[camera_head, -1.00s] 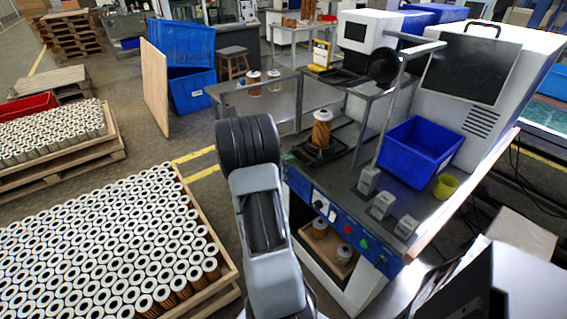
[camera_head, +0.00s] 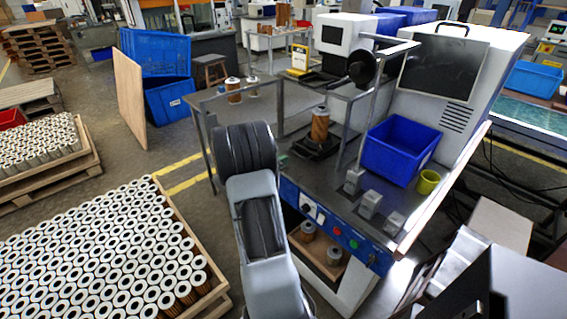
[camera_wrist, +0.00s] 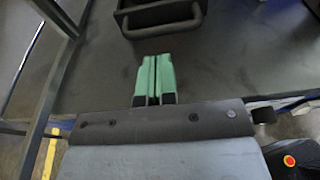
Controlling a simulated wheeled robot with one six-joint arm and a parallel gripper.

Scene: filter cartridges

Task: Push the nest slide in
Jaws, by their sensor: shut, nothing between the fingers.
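The nest slide (camera_head: 325,149) is a black tray on the grey bench top, with a brown filter cartridge (camera_head: 320,125) standing upright in it. In the wrist view the slide's dark handle (camera_wrist: 160,27) shows at the top. My gripper (camera_wrist: 155,58) has two green fingers pressed together with nothing between them. Their tips point at the handle's bar, with a small gap in the picture; I cannot tell their height against it. In the head view my arm hides most of the gripper; only a small green bit shows at the bench's left edge.
A blue bin (camera_head: 399,150) and a yellow-green cup (camera_head: 428,182) stand right of the slide. Grey blocks (camera_head: 370,204) line the bench front above the blue control panel (camera_head: 331,228). A thin metal frame post rises near the slide. A pallet of cartridges (camera_head: 105,245) lies on the left.

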